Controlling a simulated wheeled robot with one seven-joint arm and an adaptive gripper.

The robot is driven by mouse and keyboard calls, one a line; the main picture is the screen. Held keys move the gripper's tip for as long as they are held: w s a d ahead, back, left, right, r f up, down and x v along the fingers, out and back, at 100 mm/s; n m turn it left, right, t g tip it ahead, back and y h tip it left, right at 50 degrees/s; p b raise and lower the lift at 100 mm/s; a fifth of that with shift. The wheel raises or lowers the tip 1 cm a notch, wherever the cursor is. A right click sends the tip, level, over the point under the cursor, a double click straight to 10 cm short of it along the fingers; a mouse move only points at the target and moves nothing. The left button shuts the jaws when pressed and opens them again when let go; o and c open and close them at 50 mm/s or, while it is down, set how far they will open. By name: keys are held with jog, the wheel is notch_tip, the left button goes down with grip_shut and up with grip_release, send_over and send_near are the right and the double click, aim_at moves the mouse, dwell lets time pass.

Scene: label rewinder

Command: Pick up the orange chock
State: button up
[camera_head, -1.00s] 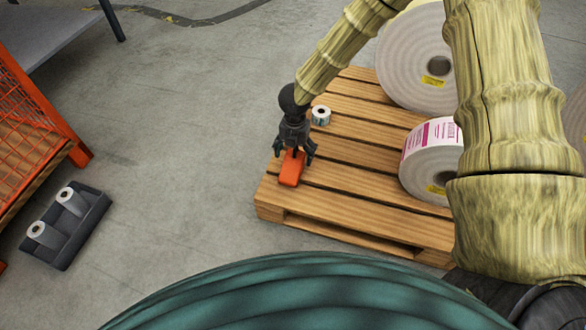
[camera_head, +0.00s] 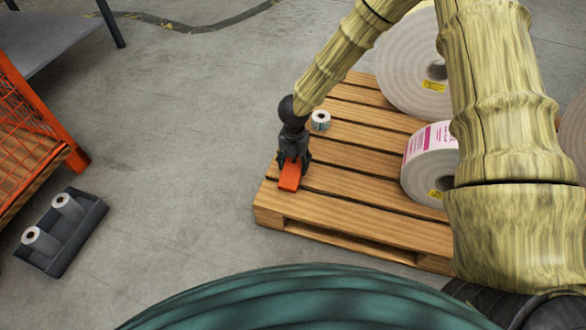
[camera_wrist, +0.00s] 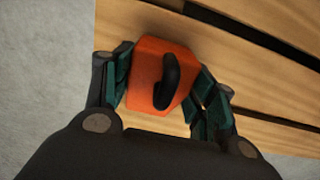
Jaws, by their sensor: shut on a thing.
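The orange chock (camera_head: 290,177) lies on the wooden pallet (camera_head: 352,213), near its left corner. My gripper (camera_head: 293,163) is over the chock, pointing down, with its fingers closed in on it. In the wrist view the chock (camera_wrist: 148,62) sits between the two green-padded fingers (camera_wrist: 163,90), one against each side. A dark curved handle-like part shows on its top. I cannot tell any gap between the chock and the pallet boards.
A small label roll (camera_head: 320,120) stands on the pallet just behind my gripper. Large rolls (camera_head: 412,65) and a pink-labelled roll (camera_head: 428,165) fill the pallet's right side. A dark tray (camera_head: 62,232) with two small rolls lies on the floor at left, near an orange mesh cage (camera_head: 30,130).

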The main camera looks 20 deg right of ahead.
aim_at(295, 164)
jog(key=shift+r+p, duration=0.75)
jog(key=shift+r, duration=0.15)
jog(key=shift+s+r+p, duration=0.25)
jog(key=shift+r+p, duration=0.3)
jog(key=shift+r, duration=0.05)
jog(key=shift+s+r+p, duration=0.25)
jog(key=shift+r+p, duration=0.25)
jog(key=shift+r, duration=0.05)
jog(key=s+d+p, duration=0.2)
jog(key=s, duration=1.2)
jog(key=shift+s+d+r, duration=0.35)
jog(key=shift+d+r, duration=0.05)
jog(key=shift+r, duration=0.05)
